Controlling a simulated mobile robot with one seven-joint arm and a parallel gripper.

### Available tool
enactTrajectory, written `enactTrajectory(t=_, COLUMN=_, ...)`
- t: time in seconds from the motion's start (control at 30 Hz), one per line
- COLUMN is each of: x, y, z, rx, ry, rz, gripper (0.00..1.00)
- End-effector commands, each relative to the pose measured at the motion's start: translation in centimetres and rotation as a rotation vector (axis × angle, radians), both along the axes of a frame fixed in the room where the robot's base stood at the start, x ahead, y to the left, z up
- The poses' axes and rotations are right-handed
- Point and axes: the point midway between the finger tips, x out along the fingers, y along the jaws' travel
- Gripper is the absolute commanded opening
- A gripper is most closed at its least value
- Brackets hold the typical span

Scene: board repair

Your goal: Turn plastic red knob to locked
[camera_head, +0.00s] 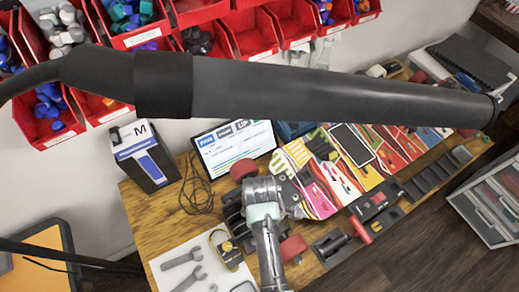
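My arm reaches up from the bottom edge over the workbench, a pale green ring near its end. My gripper (284,197) is at its upper end, above a dark ridged fixture (232,217). Its fingertips are too small and hidden to tell open from shut. A rounded red part (243,170) shows just above and left of my gripper. Another red part (293,249) shows right of my arm, lower down. Either could be the red knob; I cannot tell which, nor its lock position. I see no clear contact with either.
A thick dark tube (330,92) crosses above the wooden bench (140,205). A screen (236,147) stands behind my gripper. A red-handled tool (361,230) and dark trays (432,180) lie right. Wrenches (182,258) lie on a white mat at left. Red bins (250,35) hang behind.

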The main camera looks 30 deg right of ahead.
Motion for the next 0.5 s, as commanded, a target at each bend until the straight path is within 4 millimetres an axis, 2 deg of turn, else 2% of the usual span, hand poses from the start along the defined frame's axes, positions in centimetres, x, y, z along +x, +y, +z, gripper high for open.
enactTrajectory(t=0.3, x=0.04, y=-0.02, z=-0.27, rx=0.000, ry=-0.001, rz=0.000, gripper=0.56)
enactTrajectory(t=0.37, x=0.04, y=-0.02, z=-0.26, rx=-0.001, ry=-0.001, rz=0.000, gripper=0.47)
enactTrajectory(t=0.5, x=0.04, y=-0.02, z=-0.25, rx=-0.001, ry=-0.001, rz=0.000, gripper=0.22)
